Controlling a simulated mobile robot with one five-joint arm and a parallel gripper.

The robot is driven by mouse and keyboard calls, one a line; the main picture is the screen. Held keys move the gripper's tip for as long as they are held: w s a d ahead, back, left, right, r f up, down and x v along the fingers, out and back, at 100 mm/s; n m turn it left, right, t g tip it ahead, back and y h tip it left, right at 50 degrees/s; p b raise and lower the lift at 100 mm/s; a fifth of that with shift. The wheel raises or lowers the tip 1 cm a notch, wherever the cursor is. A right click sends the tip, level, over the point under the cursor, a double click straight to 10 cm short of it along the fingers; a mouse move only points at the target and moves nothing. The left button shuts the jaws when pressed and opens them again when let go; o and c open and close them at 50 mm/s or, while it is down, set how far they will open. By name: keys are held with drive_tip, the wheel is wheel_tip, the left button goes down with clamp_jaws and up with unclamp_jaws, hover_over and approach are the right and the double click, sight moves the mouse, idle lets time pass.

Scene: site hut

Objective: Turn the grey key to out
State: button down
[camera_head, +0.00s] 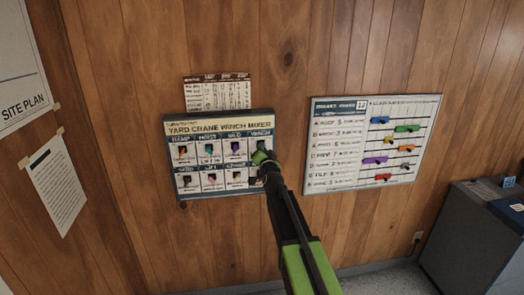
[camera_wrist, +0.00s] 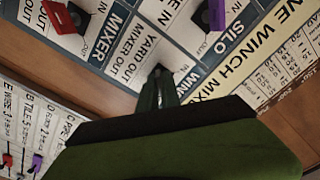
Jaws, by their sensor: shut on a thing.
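A white key board (camera_head: 220,155) with a dark frame and a cream heading strip hangs on the wood wall, with two rows of labelled key places. My gripper (camera_head: 262,158) reaches its upper right place. In the wrist view my gripper (camera_wrist: 158,80) is shut on a small dark grey key (camera_wrist: 158,70) at the board, beside printed words that include OUT. The fingers hide most of this key, and I cannot tell which way it points. A red key (camera_wrist: 58,17) and a purple key (camera_wrist: 211,14) sit apart from my fingers.
A white chart board (camera_head: 345,150) with coloured sliders hangs to the right. A small printed table (camera_head: 218,92) is above the key board. Paper sheets (camera_head: 58,180) hang at left. A grey cabinet (camera_head: 470,240) stands at lower right.

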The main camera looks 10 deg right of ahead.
drive_tip(key=c, duration=1.6)
unclamp_jaws()
drive_tip(key=shift+o, duration=0.2)
drive_tip(key=shift+s, duration=0.1)
